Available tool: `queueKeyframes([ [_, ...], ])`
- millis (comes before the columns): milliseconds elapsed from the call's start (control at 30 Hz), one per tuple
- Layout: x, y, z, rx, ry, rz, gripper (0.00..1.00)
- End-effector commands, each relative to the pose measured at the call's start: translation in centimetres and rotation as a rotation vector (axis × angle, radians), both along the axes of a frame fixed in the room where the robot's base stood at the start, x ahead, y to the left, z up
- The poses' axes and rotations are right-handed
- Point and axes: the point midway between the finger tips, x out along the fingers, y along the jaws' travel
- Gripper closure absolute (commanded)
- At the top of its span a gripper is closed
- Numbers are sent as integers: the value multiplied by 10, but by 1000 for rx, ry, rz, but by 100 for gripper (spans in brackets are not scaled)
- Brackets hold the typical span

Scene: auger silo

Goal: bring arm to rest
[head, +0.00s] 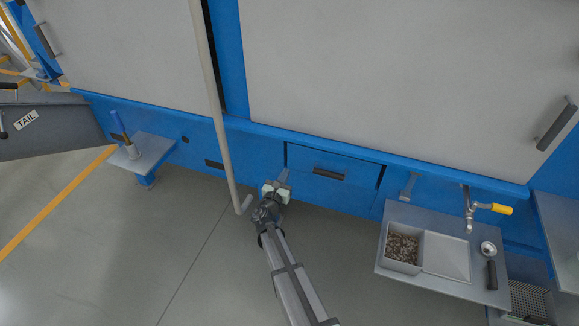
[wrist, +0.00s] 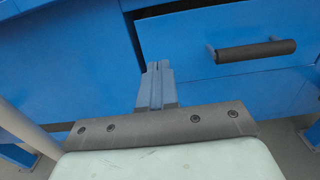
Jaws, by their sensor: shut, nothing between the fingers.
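My gripper (head: 284,174) is in front of the blue cabinet's lower face, just left of a blue drawer (head: 352,178) with a dark handle (head: 329,173). Its two grey fingers (wrist: 154,68) are together in the wrist view, with nothing between them. My arm reaches up from the bottom of the head view. In the wrist view the drawer front (wrist: 225,25) and its handle (wrist: 255,50) are to the right of the fingers. A dark gap shows along the drawer's edge. I cannot tell whether the fingers touch the blue surface.
A pale vertical pole (head: 217,100) with a bent lower end is close left of my gripper. At right, a metal tray table (head: 440,280) holds a bin of brown pellets (head: 403,248) below a yellow-handled valve (head: 494,208). A small shelf (head: 150,153) stands left. The floor at lower left is clear.

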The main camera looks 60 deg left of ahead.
Motion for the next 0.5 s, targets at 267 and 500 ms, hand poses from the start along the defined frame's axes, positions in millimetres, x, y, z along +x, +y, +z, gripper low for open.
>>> queueKeyframes([
  [267,-24,-25,0,-1,1,0,100],
  [500,-28,-29,0,0,1,0,100],
])
